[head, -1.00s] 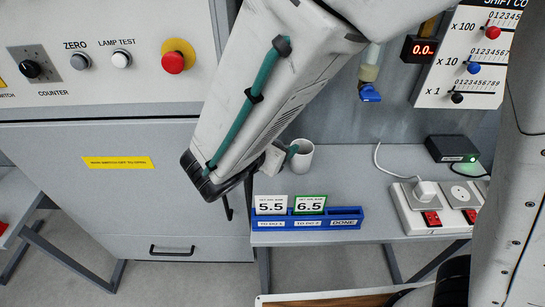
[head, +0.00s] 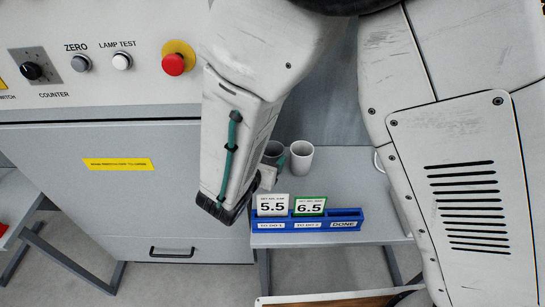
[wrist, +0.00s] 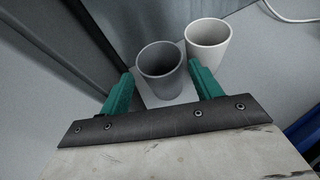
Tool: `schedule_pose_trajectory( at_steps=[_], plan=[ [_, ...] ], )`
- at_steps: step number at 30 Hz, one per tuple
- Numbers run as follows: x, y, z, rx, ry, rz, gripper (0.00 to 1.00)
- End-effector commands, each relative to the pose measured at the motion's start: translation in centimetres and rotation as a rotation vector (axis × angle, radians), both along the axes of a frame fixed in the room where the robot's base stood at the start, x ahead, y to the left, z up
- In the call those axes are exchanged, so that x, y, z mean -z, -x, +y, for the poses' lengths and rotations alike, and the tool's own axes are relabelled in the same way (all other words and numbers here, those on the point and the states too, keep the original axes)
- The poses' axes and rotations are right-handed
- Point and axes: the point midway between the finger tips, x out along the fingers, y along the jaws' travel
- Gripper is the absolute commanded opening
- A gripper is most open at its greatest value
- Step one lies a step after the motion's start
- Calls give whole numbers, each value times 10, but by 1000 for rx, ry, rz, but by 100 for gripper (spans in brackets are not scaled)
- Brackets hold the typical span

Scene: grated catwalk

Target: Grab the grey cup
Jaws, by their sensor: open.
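The grey cup (wrist: 161,72) stands upright on the table in the wrist view, darker than the pale cup beside it. My gripper (wrist: 159,70) is open, with one teal finger on each side of the grey cup's near part. The jaws are empty; I cannot tell whether a finger touches the cup. In the head view the grey cup (head: 274,150) is partly hidden behind my gripper (head: 270,164). The pale cup (wrist: 208,40) stands close on its right, near the right finger; it also shows in the head view (head: 301,159).
A blue card rack (head: 264,225) with cards 5.5 and 6.5 sits at the table's front edge. A grey cabinet (head: 110,185) stands left of the table. My arm hides the table's right side.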

Motion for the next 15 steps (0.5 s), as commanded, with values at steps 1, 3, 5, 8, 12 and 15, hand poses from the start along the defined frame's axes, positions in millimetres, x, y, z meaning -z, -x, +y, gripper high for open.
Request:
schedule_pose_trajectory(
  at_steps=[1,3,5,8,12,15],
  plan=[
    [4,-7,-5,6,2,2,64],
    [8,-17,-9,6,0,1,64],
    [12,-25,-13,5,0,1,64],
    [17,-37,-17,3,0,0,64],
    [20,-43,-21,3,1,0,64],
    [20,-44,-21,2,1,0,64]
  ],
)
